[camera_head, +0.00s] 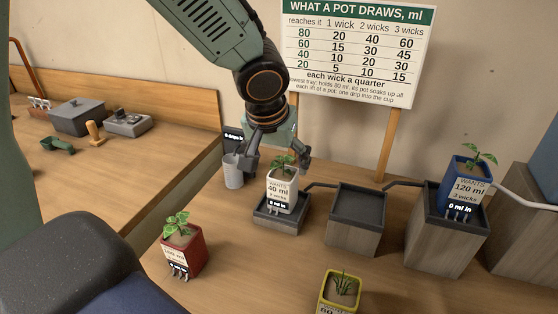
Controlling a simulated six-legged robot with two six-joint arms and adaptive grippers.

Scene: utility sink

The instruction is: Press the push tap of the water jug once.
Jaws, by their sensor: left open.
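No water jug or push tap can be made out in the head view. My left gripper (277,160) comes down from the top, open, with its fingers on either side of the plant in the white pot (281,192). I cannot tell whether the fingers touch the plant or the pot. The white pot is labelled 40 ml, 2 wicks, and stands upright in a dark tray (266,219) marked 0 ml in. A pale grey cup (233,172) stands just left of the gripper. My right gripper is not in view.
An empty dark-topped tray block (356,213) stands right of the white pot, linked by pipes. A blue pot (468,183) sits on a taller block (435,238). A red pot (183,252) and a yellow pot (340,290) stand in front. A sign (358,45) stands behind.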

